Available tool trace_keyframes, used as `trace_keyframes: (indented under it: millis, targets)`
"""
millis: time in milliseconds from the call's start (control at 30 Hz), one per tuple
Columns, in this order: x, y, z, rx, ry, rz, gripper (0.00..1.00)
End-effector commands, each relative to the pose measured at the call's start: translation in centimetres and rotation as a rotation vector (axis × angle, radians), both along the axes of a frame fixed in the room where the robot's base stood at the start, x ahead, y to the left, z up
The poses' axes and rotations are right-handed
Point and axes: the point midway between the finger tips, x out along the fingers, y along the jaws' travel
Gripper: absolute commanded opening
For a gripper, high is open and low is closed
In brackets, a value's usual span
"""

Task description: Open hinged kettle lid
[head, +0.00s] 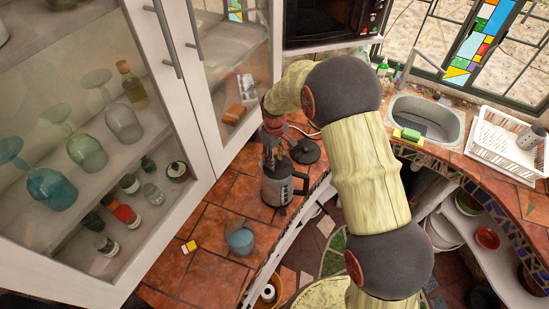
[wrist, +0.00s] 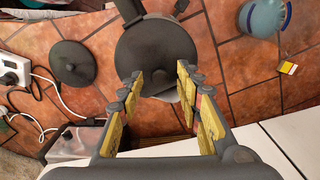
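The grey kettle (head: 283,188) stands upright on the tiled counter in the head view. In the wrist view its round dark lid (wrist: 155,48) lies flat over the top and looks closed, with the dark handle at the upper edge. My gripper (head: 281,153) is above the kettle, pointing down. I cannot tell whether a fingertip touches the lid. My arm and gripper hide part of the kettle top in the head view.
A dark round base (head: 306,151) lies beside the kettle, with white cords and a plug (wrist: 14,72) nearby. A blue glass (head: 240,239) and a small yellow-white box (head: 189,247) stand nearer. The glass-fronted cabinet (head: 205,150) rises close on the left.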

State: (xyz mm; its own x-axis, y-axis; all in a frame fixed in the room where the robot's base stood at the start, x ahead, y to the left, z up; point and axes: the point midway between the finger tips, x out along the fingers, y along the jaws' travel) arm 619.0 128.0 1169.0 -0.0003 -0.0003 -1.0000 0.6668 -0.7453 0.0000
Motion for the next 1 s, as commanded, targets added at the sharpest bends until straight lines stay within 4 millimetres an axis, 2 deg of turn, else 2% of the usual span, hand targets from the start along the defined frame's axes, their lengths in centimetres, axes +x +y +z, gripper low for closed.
trace_keyframes:
  millis: [100,700,1000]
  targets:
    - [0.0,0.0,0.01,0.0,0.0,0.0,0.35]
    - [0.01,0.01,0.04,0.0,0.0,0.0,0.01]
    - [0.0,0.01,0.05,0.0,0.0,0.0,0.0]
